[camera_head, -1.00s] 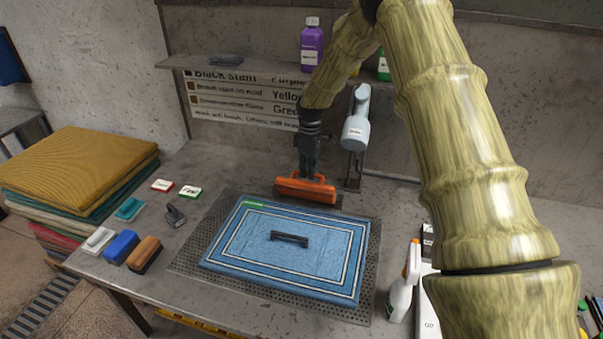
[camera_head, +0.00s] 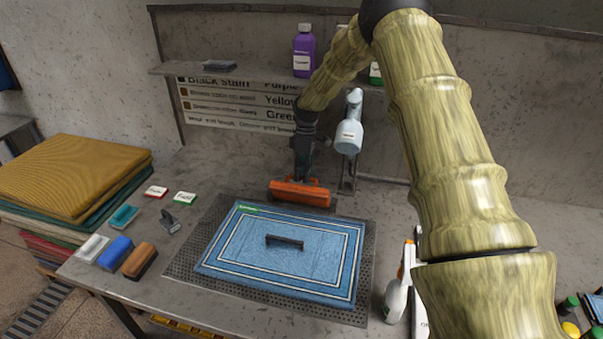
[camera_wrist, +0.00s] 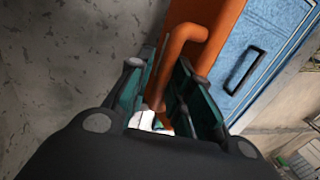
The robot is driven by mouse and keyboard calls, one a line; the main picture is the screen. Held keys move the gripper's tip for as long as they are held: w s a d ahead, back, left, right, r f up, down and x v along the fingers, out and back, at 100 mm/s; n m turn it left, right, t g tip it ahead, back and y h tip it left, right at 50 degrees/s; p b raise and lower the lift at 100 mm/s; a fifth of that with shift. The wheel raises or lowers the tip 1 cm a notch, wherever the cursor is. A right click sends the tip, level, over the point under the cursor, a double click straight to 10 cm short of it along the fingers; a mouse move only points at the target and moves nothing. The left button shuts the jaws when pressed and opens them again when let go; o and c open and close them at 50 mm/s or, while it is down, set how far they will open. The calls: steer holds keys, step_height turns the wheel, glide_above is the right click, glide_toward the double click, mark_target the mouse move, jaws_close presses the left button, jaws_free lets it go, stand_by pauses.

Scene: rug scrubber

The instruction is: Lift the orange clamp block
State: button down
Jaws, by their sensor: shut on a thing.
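The orange clamp block (camera_head: 299,194) is a long bar with a handle, at the back edge of the blue rug (camera_head: 225,258). My gripper (camera_head: 301,177) comes down from above onto the block's handle. In the wrist view, my gripper (camera_wrist: 166,75) has its two dark green fingers on either side of the orange bent handle (camera_wrist: 184,36) and is shut on it. The block's body (camera_wrist: 207,12) runs off the top of that view. I cannot tell whether its underside touches the bench.
A grey-blue spray head (camera_head: 349,135) on a stand is close right of my gripper. A shelf (camera_head: 262,74) with a purple bottle (camera_head: 303,50) is behind. Brushes, including a blue one (camera_head: 115,253), lie at left. A spray bottle (camera_head: 397,292) stands at right front.

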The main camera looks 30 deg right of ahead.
steer(key=c, duration=1.5)
jaws_free()
steer(key=shift+w+d+f, duration=0.1)
steer(key=shift+w+d, duration=0.15)
steer(key=shift+d, duration=0.4)
steer(key=shift+o, duration=0.2)
steer(key=shift+w+d+f, duration=0.2)
steer(key=shift+f, duration=0.15)
steer(key=shift+s+a+r, duration=0.1)
steer(key=shift+s+a, duration=0.05)
steer(key=shift+a, duration=0.1)
steer(key=shift+a, duration=0.1)
step_height(320, 180, up, 10)
